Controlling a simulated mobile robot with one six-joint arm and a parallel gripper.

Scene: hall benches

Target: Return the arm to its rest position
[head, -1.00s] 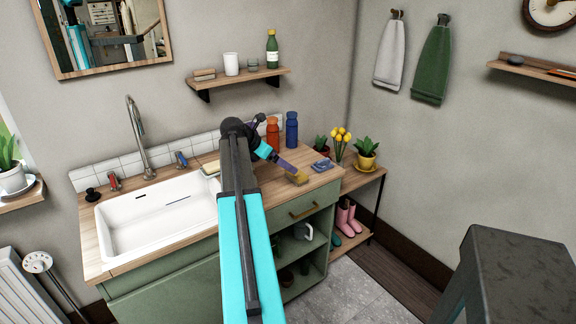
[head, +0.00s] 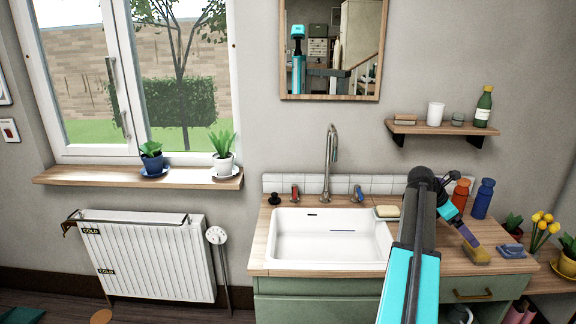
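My arm (head: 412,255) reaches forward from the bottom of the head view over the right part of the wooden counter (head: 430,262). Its wrist bends to the right and down. My gripper (head: 468,240) points down toward the counter, right of the sink. A small tan-yellow block (head: 478,256) shows right at its fingertips, on or just above the counter. I cannot tell whether the fingers hold it or only stand beside it.
The white sink (head: 330,240) with its tall tap (head: 330,165) is left of my arm. An orange bottle (head: 461,193) and a blue bottle (head: 483,198) stand behind my gripper. A blue cloth-like item (head: 511,250) lies to its right. A wall shelf (head: 440,129) hangs above.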

